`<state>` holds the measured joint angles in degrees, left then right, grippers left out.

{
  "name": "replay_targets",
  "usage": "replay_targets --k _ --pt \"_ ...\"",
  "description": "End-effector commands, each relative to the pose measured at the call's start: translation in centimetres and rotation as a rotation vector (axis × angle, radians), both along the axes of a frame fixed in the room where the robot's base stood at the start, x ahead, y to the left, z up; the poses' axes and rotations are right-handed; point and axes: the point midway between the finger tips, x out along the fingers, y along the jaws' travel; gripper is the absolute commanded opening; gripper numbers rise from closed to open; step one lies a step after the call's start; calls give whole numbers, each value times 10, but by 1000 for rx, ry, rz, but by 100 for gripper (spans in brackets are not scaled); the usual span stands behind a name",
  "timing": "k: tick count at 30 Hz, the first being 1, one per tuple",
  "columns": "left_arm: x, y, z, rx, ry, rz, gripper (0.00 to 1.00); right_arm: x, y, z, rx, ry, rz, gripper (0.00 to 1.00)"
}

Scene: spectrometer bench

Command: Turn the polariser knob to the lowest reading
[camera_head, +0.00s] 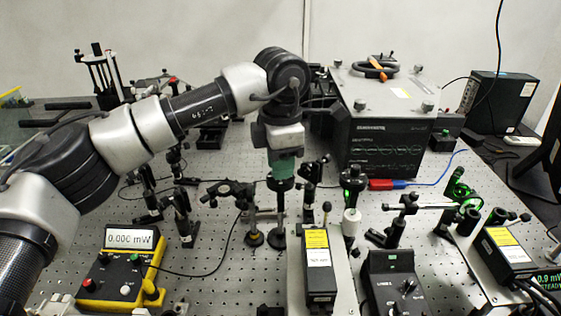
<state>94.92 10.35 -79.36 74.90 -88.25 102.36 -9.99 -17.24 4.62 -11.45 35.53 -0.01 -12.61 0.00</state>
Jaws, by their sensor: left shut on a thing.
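My left arm reaches in from the left, and its gripper (282,177) points straight down over the middle of the bench. It is shut on the dark round top of a post mount, which I take for the polariser knob (279,186). The fingertips and any scale marks on the knob are too small to make out. A yellow power meter (130,238) at the lower left reads 0.000 mW. A second display (550,280) at the lower right edge shows 0.9 mW and the word STEADY. My right gripper is not in view.
Several posts and optic mounts crowd the perforated bench around the gripper. A large black instrument box (385,135) stands behind to the right. Black boxes with yellow labels (318,265) stand in front. A red and blue cable (395,184) lies to the right.

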Motion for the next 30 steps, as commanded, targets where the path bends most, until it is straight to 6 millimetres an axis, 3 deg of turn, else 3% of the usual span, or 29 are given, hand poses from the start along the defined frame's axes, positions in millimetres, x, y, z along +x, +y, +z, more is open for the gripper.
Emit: replay_targets --k 14,15,19,30 --pt "0 0 1 0 -1 76 0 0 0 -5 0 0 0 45" --pt "0 0 1 0 -1 76 24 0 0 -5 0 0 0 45" --pt "0 0 1 0 -1 76 44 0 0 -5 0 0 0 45" --pt "0 0 6 -1 -1 76 45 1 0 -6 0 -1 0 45"
